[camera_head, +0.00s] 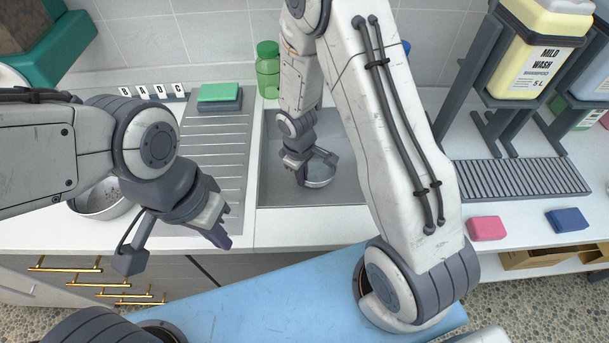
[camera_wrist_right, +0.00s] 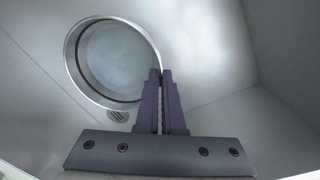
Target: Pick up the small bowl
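The small bowl (camera_head: 320,175) is a round metal bowl in the grey sink (camera_head: 268,178). It also shows in the right wrist view, where its rim (camera_wrist_right: 73,62) meets the tips of my right gripper (camera_wrist_right: 161,73). My right gripper (camera_head: 302,178) reaches down into the sink at the bowl's left side. Its fingers are almost together, with a thin gap, and look closed on the rim. I cannot tell whether the bowl touches the sink floor. My left gripper (camera_head: 219,239) hangs away from the bowl, in front of the counter edge; its finger gap is unclear.
A larger metal bowl (camera_head: 100,203) is partly hidden behind my left arm. Pink (camera_head: 487,228) and blue (camera_head: 567,220) blocks lie right. Shampoo (camera_head: 535,60) stands back right.

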